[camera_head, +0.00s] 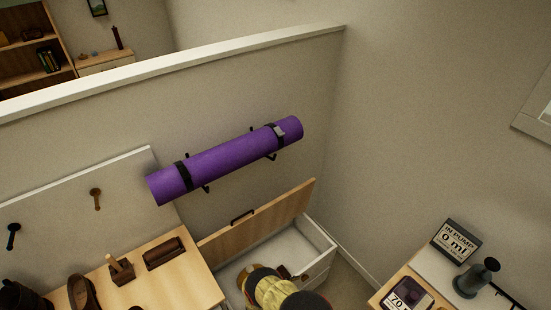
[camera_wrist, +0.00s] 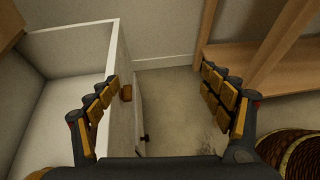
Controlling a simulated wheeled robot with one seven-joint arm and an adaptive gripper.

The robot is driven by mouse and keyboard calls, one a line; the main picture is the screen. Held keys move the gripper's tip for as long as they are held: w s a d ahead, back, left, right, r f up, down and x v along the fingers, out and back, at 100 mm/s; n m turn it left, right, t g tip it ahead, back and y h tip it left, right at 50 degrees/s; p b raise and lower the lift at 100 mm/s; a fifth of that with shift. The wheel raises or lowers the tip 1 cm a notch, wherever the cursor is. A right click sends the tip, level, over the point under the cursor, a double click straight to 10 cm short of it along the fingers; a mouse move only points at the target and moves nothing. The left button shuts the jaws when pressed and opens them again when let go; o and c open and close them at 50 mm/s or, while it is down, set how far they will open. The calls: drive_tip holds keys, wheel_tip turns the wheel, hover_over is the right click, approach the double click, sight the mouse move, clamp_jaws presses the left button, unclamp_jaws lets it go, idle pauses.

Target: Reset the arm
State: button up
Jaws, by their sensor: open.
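My gripper (camera_wrist: 160,75) is open in the wrist view, with its two black-and-yellow fingers spread wide and nothing between them. Beyond the fingers is bare floor. The left finger overlaps the edge of a white open box (camera_wrist: 75,42); I cannot tell whether they touch. In the head view my yellow and black arm shows at the bottom centre, over the open white chest (camera_head: 322,240). The chest's wooden lid (camera_head: 262,220) stands raised. The arm hides part of the chest's inside, and the fingers are hard to make out there.
A purple rolled mat (camera_head: 225,160) hangs on the wall above the chest. A wooden bench (camera_head: 195,285) with shoe-care items stands left. A table (camera_head: 400,278) with a grey pump (camera_head: 478,278) stands right. A wooden frame (camera_wrist: 275,65) and woven basket (camera_wrist: 300,155) flank the right finger.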

drive_tip(key=s+d+r+m+g, duration=0.3)
drive_tip(key=s+g, duration=0.1)
drive_tip(key=s, duration=0.4)
drive_tip(key=s+a+r+m+g+y+b, duration=0.1)
drive_tip(key=a+r+m+g+y+b, duration=0.3)
drive_tip(key=r, duration=0.8)
drive_tip(key=s+d+r+m+y+b, duration=0.1)
drive_tip(key=r+m, duration=0.4)
drive_tip(key=r, duration=0.8)
drive_tip(key=s+a+r+m+g+y+b, duration=0.1)
drive_tip(key=a+r+m+g+y+b, duration=0.3)
drive_tip(key=r, duration=0.8)
drive_tip(key=s+d+r+m+t+y+b, duration=0.1)
drive_tip(key=s+d+r+m+t+b, duration=0.3)
drive_tip(key=r, duration=0.5)
drive_tip(key=s+d+r+m+t+y+b, duration=0.1)
drive_tip(key=s+d+r+m+t+b, duration=0.3)
drive_tip(key=r, duration=0.6)
drive_tip(key=s+d+t+b, duration=0.2)
drive_tip(key=s+t, duration=0.1)
drive_tip(key=s, duration=0.1)
drive_tip(key=shift+s+r, duration=0.25)
drive_tip(key=shift+s, duration=0.1)
drive_tip(key=shift+d, duration=0.1)
drive_tip(key=shift+c, duration=0.3)
